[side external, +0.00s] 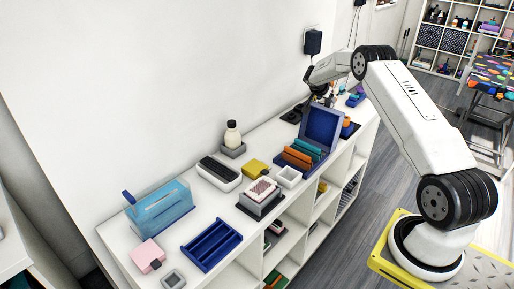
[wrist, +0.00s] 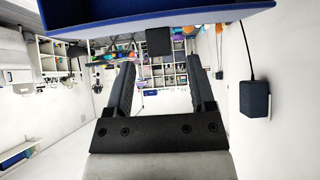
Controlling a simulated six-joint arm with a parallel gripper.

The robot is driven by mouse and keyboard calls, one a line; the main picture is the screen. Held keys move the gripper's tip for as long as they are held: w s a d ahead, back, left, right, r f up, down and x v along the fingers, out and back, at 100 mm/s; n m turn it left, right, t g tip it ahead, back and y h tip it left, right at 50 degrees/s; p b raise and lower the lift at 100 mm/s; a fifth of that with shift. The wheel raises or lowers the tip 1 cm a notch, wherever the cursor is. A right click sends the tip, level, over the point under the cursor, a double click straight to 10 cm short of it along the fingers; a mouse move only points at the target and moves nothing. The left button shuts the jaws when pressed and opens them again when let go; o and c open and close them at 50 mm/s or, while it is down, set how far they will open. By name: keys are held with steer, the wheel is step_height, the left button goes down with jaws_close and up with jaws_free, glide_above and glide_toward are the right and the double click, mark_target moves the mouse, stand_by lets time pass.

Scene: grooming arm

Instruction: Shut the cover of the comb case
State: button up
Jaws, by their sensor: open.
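The comb case (side external: 318,158) stands on the white shelf top, with teal and orange combs in it. Its dark blue cover (side external: 323,125) is raised, standing up at the back of the case. My gripper (side external: 322,97) is just above and behind the cover's top edge; whether it touches the cover cannot be told. In the wrist view my gripper (wrist: 160,75) shows two spread fingers with nothing between them. A dark blue edge, apparently the cover (wrist: 170,18), crosses the top of that view.
A blue divided tray (side external: 211,245), a clear blue box (side external: 160,208), a white bottle (side external: 232,134), a yellow item (side external: 255,168) and a brush on a block (side external: 262,192) stand left of the case. A black charger (side external: 313,42) hangs on the wall; it also shows in the wrist view (wrist: 258,97).

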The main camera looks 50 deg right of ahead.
steer(key=shift+x, duration=1.65)
jaws_close()
stand_by(0.4)
